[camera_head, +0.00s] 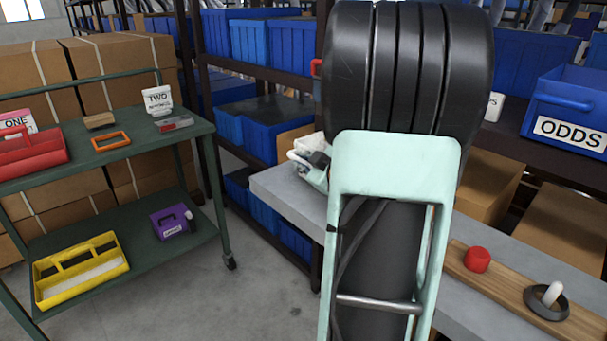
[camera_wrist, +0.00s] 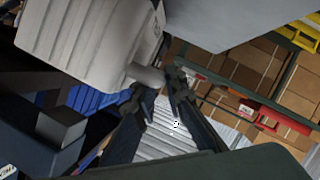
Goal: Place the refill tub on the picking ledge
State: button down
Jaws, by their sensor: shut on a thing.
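A white ribbed tub with a rounded knob, which I take to be the refill tub (camera_wrist: 85,40), fills the upper left of the wrist view. My gripper (camera_wrist: 157,92) is shut on its knob, with the dark fingers at either side. In the head view my arm hides most of the gripper and tub; a small white part of what looks like the tub (camera_head: 300,155) shows left of the arm, over the grey bench. No surface is marked as the picking ledge; a dark ledge (camera_head: 512,137) runs behind the arm at the right.
A blue bin marked ODDS (camera_head: 568,115) and a partly hidden white labelled item (camera_head: 493,106) stand on that ledge. The grey bench (camera_head: 285,193) holds a wooden board (camera_head: 510,288) with a red knob. A green cart (camera_head: 75,160) stands left.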

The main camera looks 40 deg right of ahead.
jog(key=shift+f, duration=0.85)
jog(key=shift+f, duration=0.1)
jog(key=c, duration=2)
grip_release()
jog(key=shift+p+v, duration=1.5)
jog(key=shift+v, duration=4.55)
jog(key=shift+w, duration=0.1)
